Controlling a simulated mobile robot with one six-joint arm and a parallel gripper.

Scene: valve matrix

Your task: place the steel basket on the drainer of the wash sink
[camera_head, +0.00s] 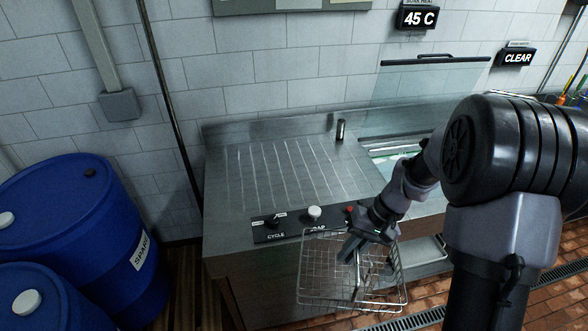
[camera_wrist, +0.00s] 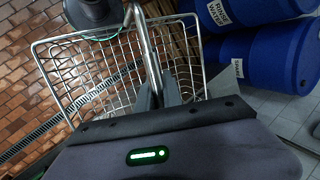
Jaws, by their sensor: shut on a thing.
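The steel basket (camera_head: 322,282) is a wire basket hanging from my gripper (camera_head: 356,248) in front of the sink's front panel, in the head view. My gripper is shut on the basket's handle bar. In the wrist view the basket (camera_wrist: 80,72) spreads out beyond my gripper (camera_wrist: 160,92), over the brick floor. The drainer (camera_head: 275,170) is the ribbed steel top left of the basin, and it is bare over the ribs. The wash sink's basin (camera_head: 395,150) is at the right, partly hidden by my arm.
A control panel (camera_head: 290,223) with knobs sits on the sink's front edge, close to the basket. Blue barrels (camera_head: 85,225) stand at the left. A raised clear panel (camera_head: 430,85) stands behind the basin. A small dark fixture (camera_head: 340,130) stands at the drainer's back edge.

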